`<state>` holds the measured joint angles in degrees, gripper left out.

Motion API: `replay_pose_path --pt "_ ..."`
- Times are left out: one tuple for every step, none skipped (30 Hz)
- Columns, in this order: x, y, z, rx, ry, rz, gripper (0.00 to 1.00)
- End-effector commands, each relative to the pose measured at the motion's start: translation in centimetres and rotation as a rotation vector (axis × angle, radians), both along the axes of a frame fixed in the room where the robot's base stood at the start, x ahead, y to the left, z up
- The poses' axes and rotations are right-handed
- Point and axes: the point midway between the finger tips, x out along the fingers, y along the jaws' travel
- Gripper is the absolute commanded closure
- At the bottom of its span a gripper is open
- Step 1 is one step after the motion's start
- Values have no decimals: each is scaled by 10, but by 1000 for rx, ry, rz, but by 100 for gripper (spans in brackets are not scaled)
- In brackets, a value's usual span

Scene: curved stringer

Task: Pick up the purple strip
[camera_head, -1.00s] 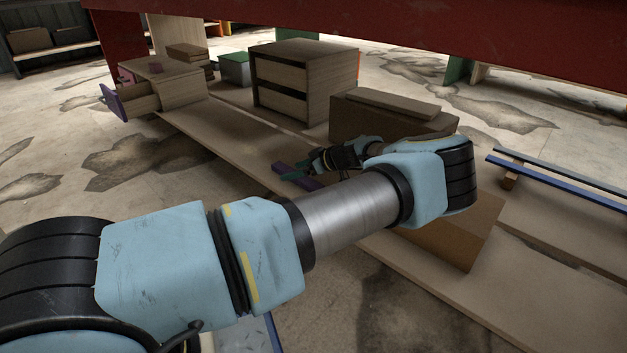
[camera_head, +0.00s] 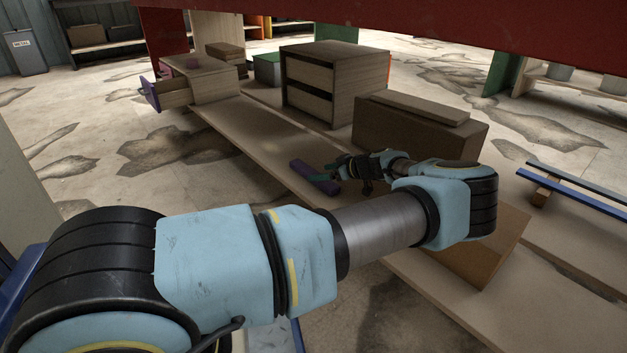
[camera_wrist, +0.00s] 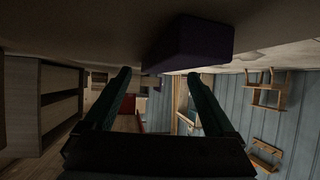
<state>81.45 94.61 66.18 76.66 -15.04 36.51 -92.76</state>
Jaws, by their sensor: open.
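The purple strip (camera_head: 314,177) lies on the long wooden shelf board (camera_head: 258,143), near its front edge in the head view. My gripper (camera_head: 331,169) is at the strip's right side, with its dark green fingers open and pointing toward it. In the wrist view the strip (camera_wrist: 190,44) shows at the top centre, dark purple, beyond the fingertips. My gripper (camera_wrist: 159,76) has its two fingers wide apart there with nothing between them. Whether a fingertip touches the strip I cannot tell.
A brown cardboard box (camera_head: 420,135) with a flat one on top stands behind my gripper. A wooden drawer unit (camera_head: 330,85) stands farther back. A tilted brown box (camera_head: 490,247) is at the right. A red beam (camera_head: 400,20) crosses above. The board left of the strip is clear.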

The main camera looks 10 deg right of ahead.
Motion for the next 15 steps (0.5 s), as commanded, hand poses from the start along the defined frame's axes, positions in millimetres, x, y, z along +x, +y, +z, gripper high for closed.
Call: replay_pose_path --pt "6 7 -7 -1 -1 3 10" --pt "9 10 -9 -1 0 3 10" --pt "14 13 -12 -1 0 3 10" --pt "16 14 -13 0 0 1 10" --pt "18 15 -14 0 0 1 10" --pt "20 17 -15 -1 1 0 10" --pt "21 17 -15 -1 1 0 10" --pt "21 17 -14 -1 1 -1 10" --pt "21 17 -14 -1 1 -1 10" --pt "21 17 -13 -1 1 -1 10" --pt "21 17 -13 -1 1 -1 10" --pt "21 17 -13 -1 1 -1 10" --pt "21 17 -13 -1 1 -1 11" --pt "21 17 -13 -1 1 -1 15" --pt "21 17 -13 -1 1 -1 19"
